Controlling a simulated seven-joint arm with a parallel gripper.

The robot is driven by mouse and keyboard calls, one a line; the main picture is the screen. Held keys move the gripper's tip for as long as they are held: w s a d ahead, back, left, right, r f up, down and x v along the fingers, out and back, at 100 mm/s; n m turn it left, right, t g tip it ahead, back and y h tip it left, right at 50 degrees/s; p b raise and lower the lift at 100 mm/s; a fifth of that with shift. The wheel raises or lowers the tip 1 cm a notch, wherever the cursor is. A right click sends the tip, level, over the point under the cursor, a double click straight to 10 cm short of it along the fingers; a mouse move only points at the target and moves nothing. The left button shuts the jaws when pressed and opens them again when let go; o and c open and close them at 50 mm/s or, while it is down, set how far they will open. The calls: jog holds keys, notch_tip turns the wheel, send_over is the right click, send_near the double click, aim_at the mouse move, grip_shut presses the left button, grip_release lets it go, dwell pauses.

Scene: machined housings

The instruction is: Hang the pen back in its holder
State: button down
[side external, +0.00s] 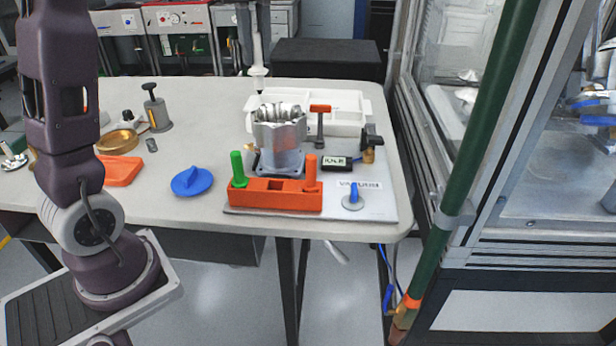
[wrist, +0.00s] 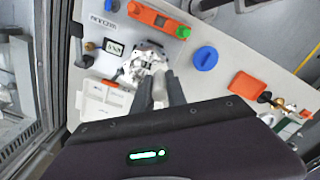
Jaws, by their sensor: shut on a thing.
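My gripper (side external: 254,20) comes down from the top edge of the side view and is shut on a slim white pen (side external: 257,70). The pen hangs upright, dark tip down, in the air above the silver housing (side external: 280,135). In the wrist view the two dark fingers (wrist: 160,90) close on the pale pen (wrist: 160,82), with the housing beyond. An orange block (side external: 272,198), apparently the holder, stands in front of the housing. A green handle and an orange handle stand in it, with a square opening between them. It also shows in the wrist view (wrist: 145,14).
Around the housing are a red-topped T-handle (side external: 320,122), a small display (side external: 335,163), a blue-knobbed disc (side external: 353,200) and a white tray (side external: 348,105). A blue lid (side external: 191,181) and an orange tray (side external: 120,171) lie left. A glass cabinet stands right.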

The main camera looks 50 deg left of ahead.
dwell(0.3)
jog(key=s+d+f, duration=0.3)
jog(key=d+f, duration=0.5)
jog(key=f, duration=0.1)
jog(key=shift+s, duration=0.15)
jog(key=shift+f, duration=2.35)
jog(key=shift+f, duration=2.15)
dwell(0.8)
jog(key=c, duration=0.8)
grip_release()
jog(key=shift+o, duration=0.2)
